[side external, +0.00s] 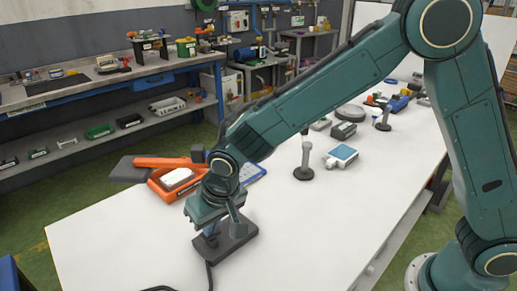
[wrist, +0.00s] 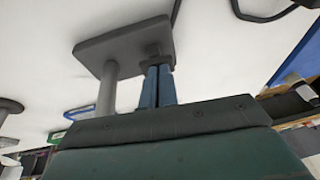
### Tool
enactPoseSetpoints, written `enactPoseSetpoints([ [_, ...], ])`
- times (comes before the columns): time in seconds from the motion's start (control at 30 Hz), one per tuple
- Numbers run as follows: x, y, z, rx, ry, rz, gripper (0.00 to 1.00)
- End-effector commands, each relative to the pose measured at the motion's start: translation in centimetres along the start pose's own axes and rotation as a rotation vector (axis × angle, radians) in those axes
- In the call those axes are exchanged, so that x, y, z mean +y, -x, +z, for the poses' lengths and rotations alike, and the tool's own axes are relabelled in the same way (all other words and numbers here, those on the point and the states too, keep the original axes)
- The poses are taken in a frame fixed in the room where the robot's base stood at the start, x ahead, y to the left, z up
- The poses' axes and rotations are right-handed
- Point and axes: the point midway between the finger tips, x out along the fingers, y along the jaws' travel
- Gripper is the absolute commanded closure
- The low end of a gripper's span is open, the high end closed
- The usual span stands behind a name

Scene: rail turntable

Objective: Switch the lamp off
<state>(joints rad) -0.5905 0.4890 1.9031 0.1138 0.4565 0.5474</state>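A dark flat base plate (side external: 238,245) with a grey post (side external: 234,222) and a black cable stands on the white table, and I take it as the lamp. In the wrist view its plate (wrist: 100,45) and post (wrist: 107,88) show clearly. The top of the post is hidden by my gripper, and I cannot tell if the lamp is lit. My gripper (side external: 210,238) points down over the plate, beside the post. In the wrist view its two blue fingers (wrist: 158,68) are close together. Their tips are at a small dark raised part on the plate; contact is unclear.
An orange case (side external: 160,187) and a blue flat item (side external: 252,173) lie behind my gripper. A grey post on a dark foot (side external: 304,172) and a light-blue box (side external: 341,156) stand farther right. The table's (side external: 120,240) front left is clear apart from the cable.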

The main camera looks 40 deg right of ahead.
Motion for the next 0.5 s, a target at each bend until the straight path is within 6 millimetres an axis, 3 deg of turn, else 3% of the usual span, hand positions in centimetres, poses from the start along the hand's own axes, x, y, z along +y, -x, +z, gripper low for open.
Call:
enactPoseSetpoints([
  [0.03,0.9,-0.5,0.2,-0.011,-0.009,0.024,1.0],
  [0.17,0.9,0.4,0.2,-0.011,-0.008,0.023,1.0],
  [0.5,0.3,4.6,0.1,-0.001,-0.004,0.008,1.0],
])
